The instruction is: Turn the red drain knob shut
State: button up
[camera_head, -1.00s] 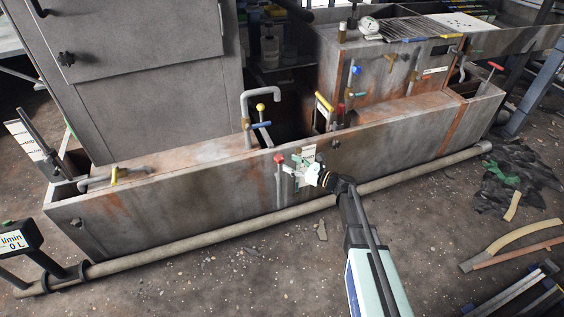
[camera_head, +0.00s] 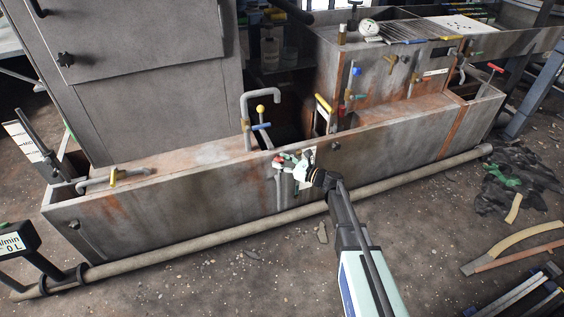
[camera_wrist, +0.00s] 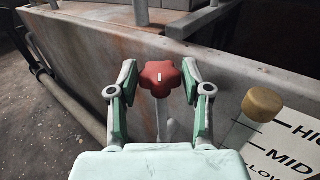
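The red drain knob (camera_wrist: 159,78) has several lobes and a small white mark on top. It sits on a thin pale stem at the tank's side wall. In the wrist view it is between the two fingers of my gripper (camera_wrist: 159,82), which are spread, one on each side. The fingers are very close to the knob; I cannot tell whether either touches it. In the head view my gripper (camera_head: 289,163) is at the front wall of the tank and partly covers the red knob (camera_head: 279,158).
A label with HIGH and MID marks (camera_wrist: 272,150) and a brass-coloured cap (camera_wrist: 262,104) stand right of my gripper. The rusty tank (camera_head: 190,196) runs across the scene, with a long pipe (camera_head: 190,244) low along its front. Scrap strips lie on the floor at right.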

jog(key=shift+s+t, duration=0.1)
jog(key=shift+t, duration=0.2)
jog(key=shift+s+a+f+m+t+h+b, duration=0.1)
jog(key=shift+s+m+t+h+b, duration=0.1)
jog(key=shift+m+t+h+b, duration=0.55)
jog(key=m+t+h+b, duration=0.2)
jog(key=m+t+b, duration=0.1)
jog(key=shift+a+f+h, duration=0.1)
jog(key=shift+f+h, duration=0.05)
jog(key=shift+h, duration=0.2)
jog(key=m+t+h+b, duration=0.1)
jog(key=h+b, duration=0.1)
jog(key=b, duration=0.3)
jog(key=shift+f+m+t, duration=0.1)
jog(key=shift+m+t, duration=0.15)
jog(key=shift+t, duration=0.1)
jog(key=b, duration=0.3)
jog(key=shift+a+m+t+h, duration=0.1)
jog(key=shift+m+t+h, duration=0.2)
jog(key=shift+h, duration=0.1)
jog(key=m+h+b, duration=0.1)
jog(key=b, duration=0.2)
jog(key=shift+r+t, duration=0.3)
jog(key=shift+r, duration=0.05)
jog(key=o, duration=0.9)
